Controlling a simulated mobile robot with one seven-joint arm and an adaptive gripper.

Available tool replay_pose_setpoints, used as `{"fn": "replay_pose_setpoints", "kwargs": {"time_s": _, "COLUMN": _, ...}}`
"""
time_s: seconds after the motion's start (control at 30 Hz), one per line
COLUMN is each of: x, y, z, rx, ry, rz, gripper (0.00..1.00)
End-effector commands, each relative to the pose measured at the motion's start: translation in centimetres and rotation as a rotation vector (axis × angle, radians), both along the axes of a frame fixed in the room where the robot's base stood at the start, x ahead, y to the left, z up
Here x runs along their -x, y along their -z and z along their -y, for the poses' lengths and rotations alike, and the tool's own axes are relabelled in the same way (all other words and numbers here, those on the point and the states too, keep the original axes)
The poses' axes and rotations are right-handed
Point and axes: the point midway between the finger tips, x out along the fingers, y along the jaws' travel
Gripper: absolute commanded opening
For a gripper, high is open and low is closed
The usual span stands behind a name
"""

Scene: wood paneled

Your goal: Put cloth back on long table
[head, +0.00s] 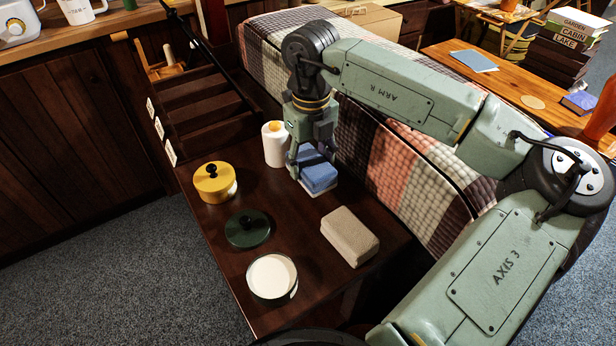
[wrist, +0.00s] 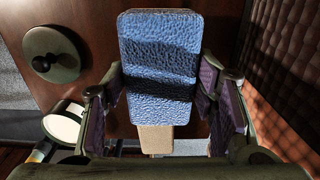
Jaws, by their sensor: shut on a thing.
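A blue block-shaped thing with a rough, cloth-like surface (head: 319,177) is in my gripper (head: 311,160), over the dark wooden table (head: 222,240). In the wrist view the blue cloth (wrist: 158,55) lies between the two fingers of my gripper (wrist: 163,98), which are shut on its sides. A pale layer shows under the blue in the head view. I cannot tell whether it touches the tabletop. A beige block (head: 350,236), perhaps another folded cloth, lies on the table in front of it.
A white roll (head: 275,144) stands close left of my gripper. A yellow lidded pot (head: 215,183), a dark green lid (head: 247,229) and an open round container (head: 272,277) stand along the table's left side. A checked couch (head: 400,165) borders the right.

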Motion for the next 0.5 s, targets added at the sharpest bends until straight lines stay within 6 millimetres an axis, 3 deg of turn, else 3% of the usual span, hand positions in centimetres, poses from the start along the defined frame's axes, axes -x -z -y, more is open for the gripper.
{"fn": "replay_pose_setpoints", "kwargs": {"time_s": 0.5, "x": 0.1, "y": 5.5, "z": -0.1, "rx": -0.002, "ry": -0.001, "rz": -0.001, "gripper": 0.3}}
